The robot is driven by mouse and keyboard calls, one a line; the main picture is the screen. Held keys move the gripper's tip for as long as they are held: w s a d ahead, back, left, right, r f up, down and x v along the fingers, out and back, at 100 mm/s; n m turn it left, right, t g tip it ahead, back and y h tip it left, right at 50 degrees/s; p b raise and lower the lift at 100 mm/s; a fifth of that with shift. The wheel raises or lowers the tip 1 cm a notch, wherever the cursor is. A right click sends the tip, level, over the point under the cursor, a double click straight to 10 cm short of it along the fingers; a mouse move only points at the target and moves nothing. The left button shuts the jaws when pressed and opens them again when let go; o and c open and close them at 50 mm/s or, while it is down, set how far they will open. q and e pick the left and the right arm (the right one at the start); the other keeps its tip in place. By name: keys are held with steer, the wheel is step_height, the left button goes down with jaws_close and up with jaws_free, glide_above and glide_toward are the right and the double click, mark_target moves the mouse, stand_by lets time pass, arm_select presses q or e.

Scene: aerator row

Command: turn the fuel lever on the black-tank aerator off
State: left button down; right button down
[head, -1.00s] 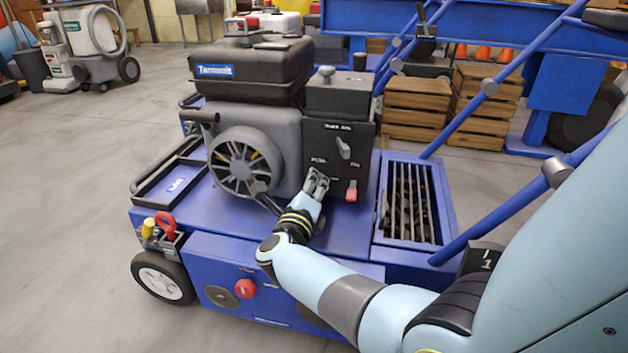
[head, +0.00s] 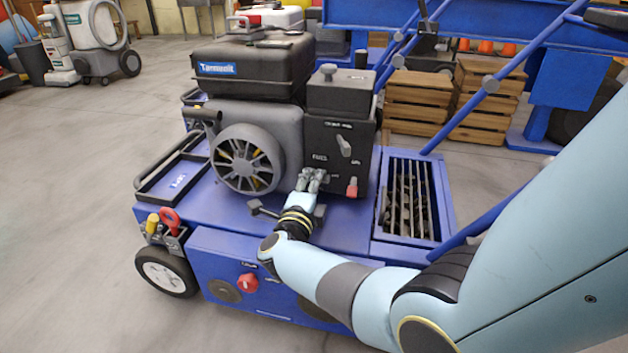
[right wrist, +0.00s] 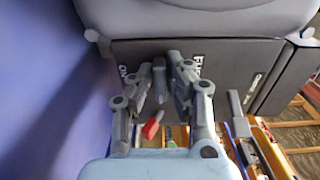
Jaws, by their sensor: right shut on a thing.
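The black-tank aerator (head: 255,70) stands on a blue cart, its dark control panel (head: 325,135) facing me. My right gripper (head: 312,178) is at the panel's lower left, just below the FUEL label (head: 320,157). In the right wrist view its fingers (right wrist: 162,85) are shut around a small grey lever (right wrist: 160,88) beside the FUEL label. The fingers hide most of this lever in the head view. My left gripper is not in view.
A red-tipped control (head: 352,188) sits just right of my gripper, and a grey lever (head: 343,145) is higher on the panel. A grated bin (head: 440,200) is to the right. Wooden crates (head: 415,105) stand behind.

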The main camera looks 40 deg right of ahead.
steer(key=shift+w+r, duration=0.2)
steer(key=shift+r, duration=0.05)
steer(key=c, duration=1.4)
jaws_free()
steer(key=shift+o, duration=0.3)
steer(key=shift+f, duration=0.1)
steer(key=shift+s+f, duration=0.1)
